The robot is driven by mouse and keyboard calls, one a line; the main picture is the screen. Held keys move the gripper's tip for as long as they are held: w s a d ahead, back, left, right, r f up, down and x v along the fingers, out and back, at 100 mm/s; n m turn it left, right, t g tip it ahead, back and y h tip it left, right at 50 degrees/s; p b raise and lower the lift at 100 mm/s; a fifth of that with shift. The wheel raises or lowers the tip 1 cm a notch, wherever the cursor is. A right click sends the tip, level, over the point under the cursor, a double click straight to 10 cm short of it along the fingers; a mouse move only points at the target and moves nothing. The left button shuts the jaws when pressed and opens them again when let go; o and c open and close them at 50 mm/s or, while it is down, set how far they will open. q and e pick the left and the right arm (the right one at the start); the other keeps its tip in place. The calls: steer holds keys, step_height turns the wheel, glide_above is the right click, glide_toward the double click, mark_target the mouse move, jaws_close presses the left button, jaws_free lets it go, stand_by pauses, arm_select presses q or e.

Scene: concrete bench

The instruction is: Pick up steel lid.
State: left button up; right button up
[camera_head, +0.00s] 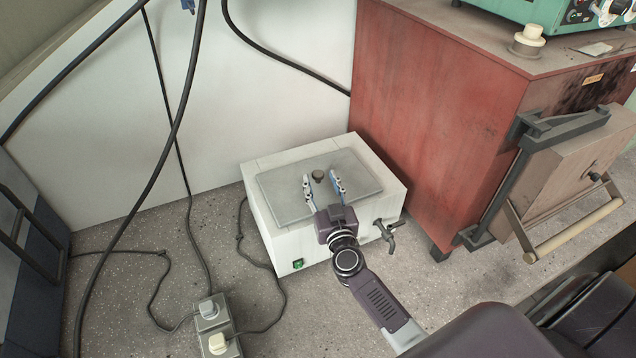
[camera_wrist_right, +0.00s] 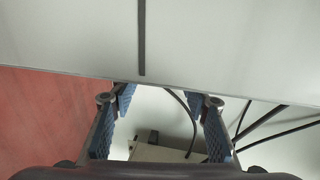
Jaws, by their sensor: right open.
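The steel lid (camera_head: 283,204) is a flat grey plate lying on top of a white box-shaped bath (camera_head: 280,243). A small dark round knob (camera_head: 318,175) stands on the lid. My right gripper (camera_head: 322,177) is open over the lid, with its fingers on either side of the knob in the head view. I cannot tell the height of the fingertips above the lid. In the right wrist view the open fingers (camera_wrist_right: 162,100) show with nothing held between them. My left gripper is not in view.
A tap (camera_head: 389,235) juts from the bath's front. A red cabinet (camera_head: 440,110) stands close on the right, with a handled door (camera_head: 570,170). Black cables (camera_head: 178,110) hang at the left. A power strip (camera_head: 215,325) lies on the speckled bench (camera_head: 130,240).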

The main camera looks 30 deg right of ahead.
steer(key=shift+x, duration=1.1)
steer(key=shift+f, duration=0.1)
steer(key=shift+s, duration=0.1)
jaws_close()
